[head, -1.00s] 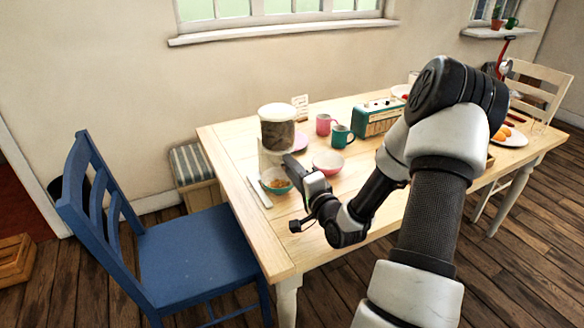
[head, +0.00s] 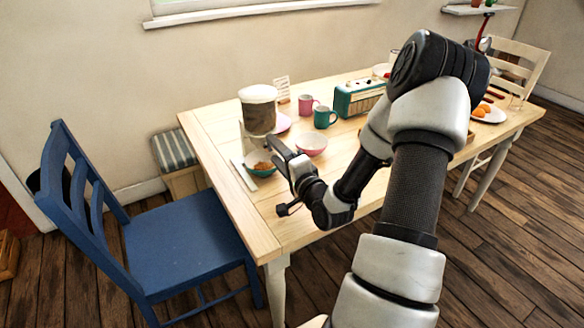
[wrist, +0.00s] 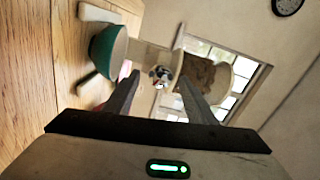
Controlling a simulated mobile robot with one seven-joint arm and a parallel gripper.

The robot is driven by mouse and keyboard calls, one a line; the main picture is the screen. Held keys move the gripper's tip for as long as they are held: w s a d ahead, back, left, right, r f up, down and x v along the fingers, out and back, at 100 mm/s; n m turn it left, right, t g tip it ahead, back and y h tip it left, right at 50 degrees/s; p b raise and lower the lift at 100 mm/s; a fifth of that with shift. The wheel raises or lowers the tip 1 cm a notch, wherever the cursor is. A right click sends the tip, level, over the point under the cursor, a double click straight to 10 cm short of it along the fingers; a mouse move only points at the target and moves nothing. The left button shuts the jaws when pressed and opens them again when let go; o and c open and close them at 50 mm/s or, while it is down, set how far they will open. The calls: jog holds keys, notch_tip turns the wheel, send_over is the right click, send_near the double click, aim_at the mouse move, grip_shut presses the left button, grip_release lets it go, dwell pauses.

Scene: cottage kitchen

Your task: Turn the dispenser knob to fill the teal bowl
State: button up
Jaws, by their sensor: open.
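The dispenser (head: 257,117) stands on the table with a clear body of brown contents and a white lid. The teal bowl (head: 261,169) sits below it with some orange-brown food inside; its teal outer wall also shows in the wrist view (wrist: 101,48). My gripper (head: 276,149) is beside the dispenser, above the bowl's right side. In the wrist view, my open gripper (wrist: 158,84) has its fingers on either side of the small metallic knob (wrist: 160,74), with the dispenser body (wrist: 198,72) behind. I cannot tell whether the fingers touch the knob.
A pink bowl (head: 311,147) stands close to the right of my gripper. A pink mug (head: 306,104), a teal mug (head: 324,118) and a radio (head: 358,99) are further back. A blue chair (head: 180,245) stands at the table's left. The table's front left corner is bare.

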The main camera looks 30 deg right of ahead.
jog(key=s+p, duration=0.5)
jog(key=s, duration=1.1)
jog(key=shift+s+d, duration=0.2)
jog(key=shift+d, duration=0.05)
dwell(0.8)
